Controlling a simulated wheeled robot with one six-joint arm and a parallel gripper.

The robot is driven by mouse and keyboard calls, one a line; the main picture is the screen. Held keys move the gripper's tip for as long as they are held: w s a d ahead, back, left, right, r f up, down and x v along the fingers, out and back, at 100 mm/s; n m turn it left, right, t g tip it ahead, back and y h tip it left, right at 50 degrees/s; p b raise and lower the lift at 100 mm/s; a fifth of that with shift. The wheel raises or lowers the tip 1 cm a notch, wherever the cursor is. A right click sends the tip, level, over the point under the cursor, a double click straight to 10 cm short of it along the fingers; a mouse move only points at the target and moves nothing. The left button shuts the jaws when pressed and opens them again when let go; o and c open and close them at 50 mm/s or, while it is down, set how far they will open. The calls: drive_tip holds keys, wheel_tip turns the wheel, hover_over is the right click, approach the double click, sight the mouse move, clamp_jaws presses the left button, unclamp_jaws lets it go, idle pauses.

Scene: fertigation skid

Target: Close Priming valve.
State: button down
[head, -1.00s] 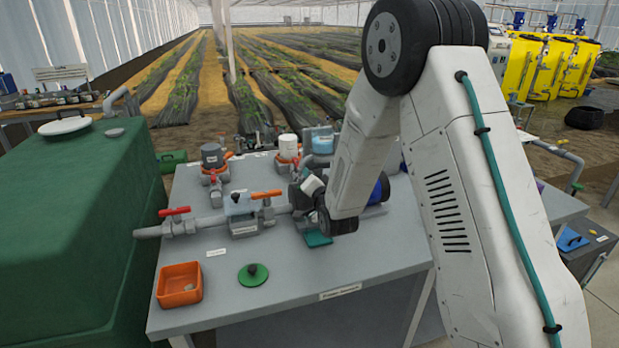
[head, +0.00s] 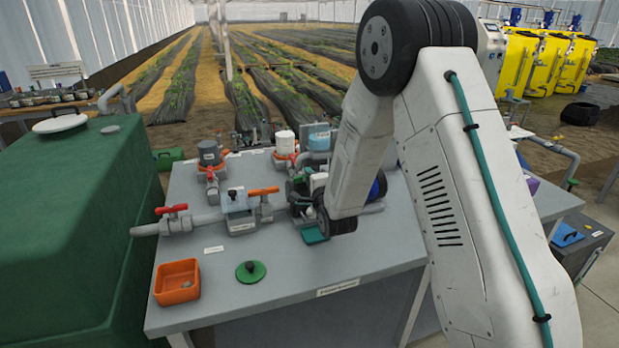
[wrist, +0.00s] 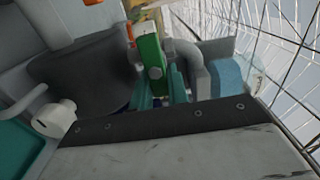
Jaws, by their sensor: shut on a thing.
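A green lever handle (wrist: 150,52), which I take to be the Priming valve's, stands between the two teal fingers of my gripper (wrist: 160,88) in the wrist view. The gripper is shut on its lower part. In the head view, a bit of green (head: 308,170) shows just behind my wrist, near the pump on the bench. My wrist and forearm hide the valve body and most of the gripper there. I cannot read the valve's label.
A red-handled valve (head: 172,209) and an orange-handled valve (head: 263,191) sit on the grey pipe to the left. An orange bin (head: 177,283) and a green disc (head: 250,272) lie on the front of the bench (head: 220,305). A green tank (head: 60,215) stands left.

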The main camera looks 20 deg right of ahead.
drive_tip(key=shift+s+f+m, duration=0.1)
drive_tip(key=shift+m, duration=0.2)
drive_tip(key=c, duration=1.4)
unclamp_jaws()
drive_tip(key=shift+o, duration=0.2)
drive_tip(key=s, duration=0.7)
drive_tip(key=shift+s, duration=0.35)
drive_tip(key=shift+a, duration=0.1)
